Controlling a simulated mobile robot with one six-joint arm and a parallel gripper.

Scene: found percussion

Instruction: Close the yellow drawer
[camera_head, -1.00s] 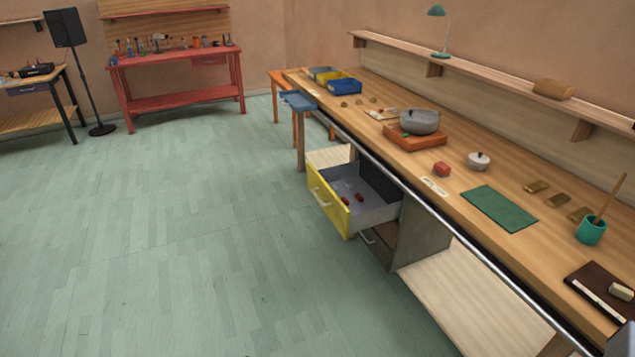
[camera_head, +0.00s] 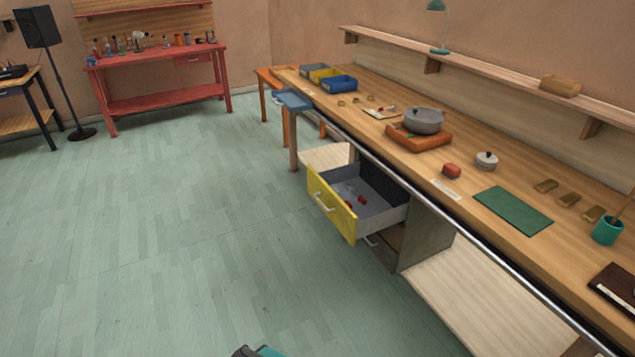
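The yellow drawer (camera_head: 331,206) is pulled well out from the cabinet under the long workbench. Its yellow front with a pale handle (camera_head: 324,203) faces left toward the open floor. Its grey inside shows, with small red items (camera_head: 361,200) lying in it. A dark and teal shape at the bottom edge seems to be part of my own body; I cannot tell which part. My gripper is not clearly seen in this view.
The workbench (camera_head: 407,172) carries a grey pot (camera_head: 424,121) on an orange tray, a green mat (camera_head: 512,210) and a teal cup (camera_head: 607,230). The green floor (camera_head: 190,240) left of the drawer is clear.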

